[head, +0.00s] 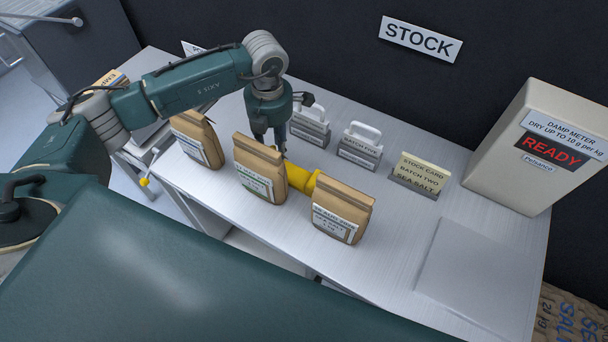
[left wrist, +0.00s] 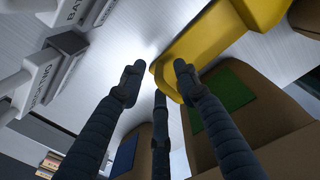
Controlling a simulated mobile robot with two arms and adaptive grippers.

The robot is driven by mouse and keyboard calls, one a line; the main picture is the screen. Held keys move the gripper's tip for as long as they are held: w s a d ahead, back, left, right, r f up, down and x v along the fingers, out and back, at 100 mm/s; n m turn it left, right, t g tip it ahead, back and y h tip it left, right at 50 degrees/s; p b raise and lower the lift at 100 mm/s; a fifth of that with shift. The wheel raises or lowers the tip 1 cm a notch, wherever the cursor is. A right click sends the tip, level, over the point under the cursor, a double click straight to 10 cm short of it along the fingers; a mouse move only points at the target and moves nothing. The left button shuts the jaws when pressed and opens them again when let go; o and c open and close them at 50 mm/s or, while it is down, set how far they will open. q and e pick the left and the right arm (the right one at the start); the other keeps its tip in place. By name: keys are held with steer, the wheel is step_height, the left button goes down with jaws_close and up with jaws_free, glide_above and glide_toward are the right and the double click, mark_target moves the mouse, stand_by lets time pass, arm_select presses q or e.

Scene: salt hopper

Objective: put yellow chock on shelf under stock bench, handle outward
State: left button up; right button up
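The yellow chock (head: 301,178) lies on the stock bench (head: 395,235), partly hidden behind the paper bags in the head view. In the left wrist view the chock (left wrist: 215,38) is large at the upper right, with a narrower part reaching toward the fingers. My left gripper (head: 268,142) points down behind the middle bag, just left of the chock. In the left wrist view its fingers (left wrist: 158,80) are spread and empty; one fingertip overlaps the chock's edge, and I cannot tell whether it touches. The shelf under the bench is not clearly visible. My right gripper is not in view.
Paper bags stand at the left (head: 197,138), middle (head: 259,180) and right (head: 341,211), close around the chock. Grey handled blocks (head: 360,147) and a stock card (head: 418,175) stand behind. A damp meter (head: 545,145) is at the right. The bench's front right is clear except for a flat plate (head: 470,265).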

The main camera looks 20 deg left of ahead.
arm_select(q)
steer(key=shift+f, duration=0.65)
jaws_close()
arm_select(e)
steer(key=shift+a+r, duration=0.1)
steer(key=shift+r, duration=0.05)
arm_select(q)
steer(key=shift+r, duration=0.1)
